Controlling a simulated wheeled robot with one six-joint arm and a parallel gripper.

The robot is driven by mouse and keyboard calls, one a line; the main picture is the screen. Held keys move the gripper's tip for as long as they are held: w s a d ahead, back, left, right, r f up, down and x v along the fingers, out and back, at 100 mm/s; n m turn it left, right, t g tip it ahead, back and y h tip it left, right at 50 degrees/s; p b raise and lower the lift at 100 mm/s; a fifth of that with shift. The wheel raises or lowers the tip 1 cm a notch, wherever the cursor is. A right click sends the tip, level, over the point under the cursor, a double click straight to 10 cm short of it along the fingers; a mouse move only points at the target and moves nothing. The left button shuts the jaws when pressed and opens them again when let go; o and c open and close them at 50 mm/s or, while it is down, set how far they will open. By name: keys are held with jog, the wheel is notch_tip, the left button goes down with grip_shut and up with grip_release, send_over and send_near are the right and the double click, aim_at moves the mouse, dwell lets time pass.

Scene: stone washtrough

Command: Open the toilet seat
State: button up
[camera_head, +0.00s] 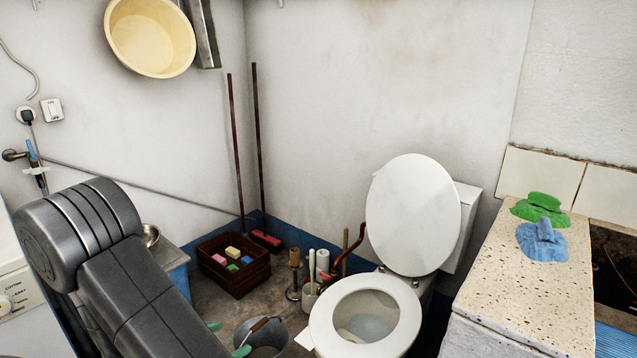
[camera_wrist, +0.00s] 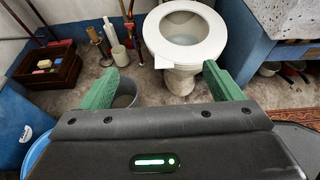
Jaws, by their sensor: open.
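The white toilet stands at the lower right of centre in the head view. Its lid (camera_head: 413,212) is raised and leans back against the cistern (camera_head: 464,228). Its ring seat (camera_head: 322,325) lies flat on the bowl, and a small white tab (camera_head: 304,341) sticks out at its front left edge. In the wrist view the seat (camera_wrist: 153,35) is at top centre, with the tab (camera_wrist: 162,62) at its near edge. My gripper (camera_wrist: 161,68) has green fingers spread wide with nothing between them. In the head view my gripper (camera_head: 228,339) is partly hidden, left of the seat and apart from it.
A grey bucket (camera_head: 268,336) stands between my gripper and the toilet. A brush holder (camera_head: 309,297) and a dark crate (camera_head: 233,277) stand behind on the floor. A speckled stone counter (camera_head: 530,290) with green and blue cloths borders the toilet's right.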

jog(key=b+x, duration=0.1)
jog(key=x, duration=1.1)
jog(key=shift+b, duration=0.4)
jog(key=shift+f, duration=0.15)
jog(key=shift+d, duration=0.15)
